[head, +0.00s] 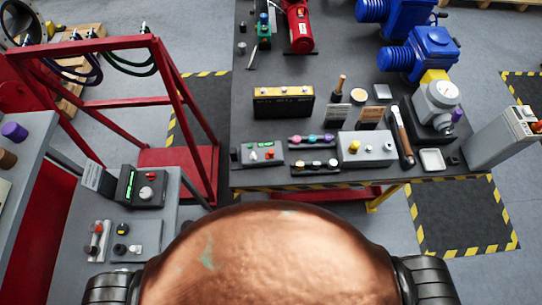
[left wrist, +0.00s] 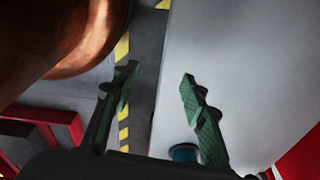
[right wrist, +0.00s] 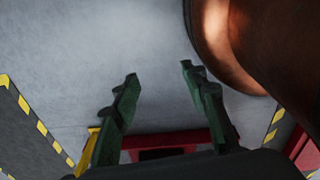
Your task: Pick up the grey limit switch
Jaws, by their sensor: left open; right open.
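I cannot tell for sure which part is the grey limit switch. In the head view, a small grey square block (head: 382,92) lies on the dark workbench (head: 335,60), right of a round black-rimmed part (head: 359,96). A larger grey box (head: 366,148) with a yellow knob sits near the front edge. A grey housing with a white dial (head: 442,93) stands at the right. My left gripper (left wrist: 160,75) is open and empty in the left wrist view. My right gripper (right wrist: 159,73) is open and empty in the right wrist view. Neither gripper shows in the head view.
Blue motors (head: 420,52) stand behind. A red frame (head: 180,110) and a side table (head: 165,225) are at the left.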

